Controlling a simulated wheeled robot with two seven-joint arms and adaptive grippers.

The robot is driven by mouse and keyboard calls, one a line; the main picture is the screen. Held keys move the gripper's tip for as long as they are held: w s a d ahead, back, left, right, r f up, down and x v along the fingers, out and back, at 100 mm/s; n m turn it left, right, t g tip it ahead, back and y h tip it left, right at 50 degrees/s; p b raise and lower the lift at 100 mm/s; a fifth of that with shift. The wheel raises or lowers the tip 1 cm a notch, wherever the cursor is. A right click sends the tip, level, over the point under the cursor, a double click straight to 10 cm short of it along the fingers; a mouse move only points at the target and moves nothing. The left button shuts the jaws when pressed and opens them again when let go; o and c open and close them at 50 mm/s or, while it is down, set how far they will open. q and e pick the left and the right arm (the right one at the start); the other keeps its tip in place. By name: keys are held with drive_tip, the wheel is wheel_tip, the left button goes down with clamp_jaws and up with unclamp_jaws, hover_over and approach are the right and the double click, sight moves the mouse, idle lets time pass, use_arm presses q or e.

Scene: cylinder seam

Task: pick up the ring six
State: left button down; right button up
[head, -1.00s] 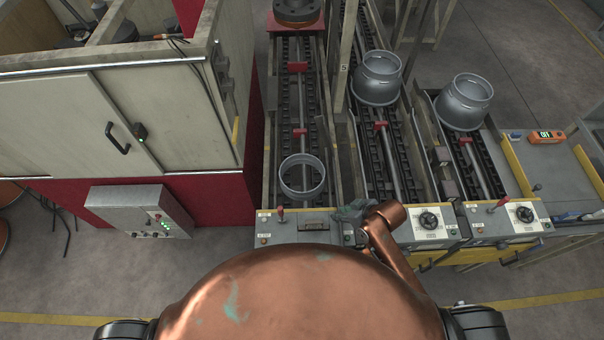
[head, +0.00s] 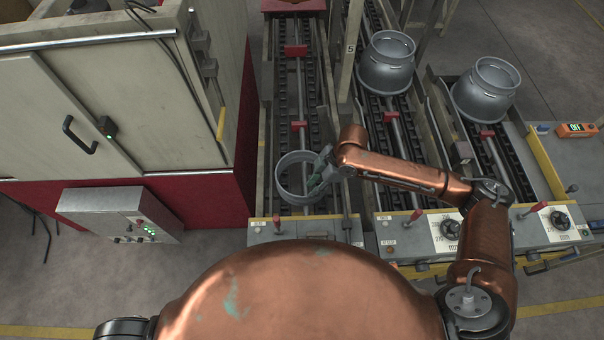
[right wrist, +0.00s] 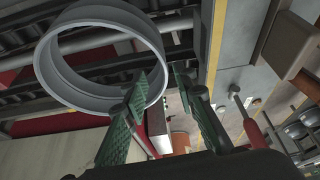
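A plain grey metal ring (head: 280,182) stands on the left conveyor lane, near its front end. I cannot read any number on it. The right wrist view shows the ring (right wrist: 55,82) at the upper left and my right gripper (right wrist: 162,82) open. One finger crosses in front of the ring's opening and the other is to the right of its wall. I cannot tell whether either finger touches it. My left gripper is out of view.
Two grey flanged cylinders (head: 386,68) (head: 484,94) stand on the lanes to the right. A post marked 5 (head: 351,48) rises beside the ring's lane. A cabinet (head: 95,120) stands on the left. Control panels with knobs and red levers (head: 440,232) line the front.

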sight(306, 195)
drive_tip(key=x, duration=0.6)
drive_tip(key=shift+s+a+f, duration=0.15)
clamp_jaws()
idle(0.4)
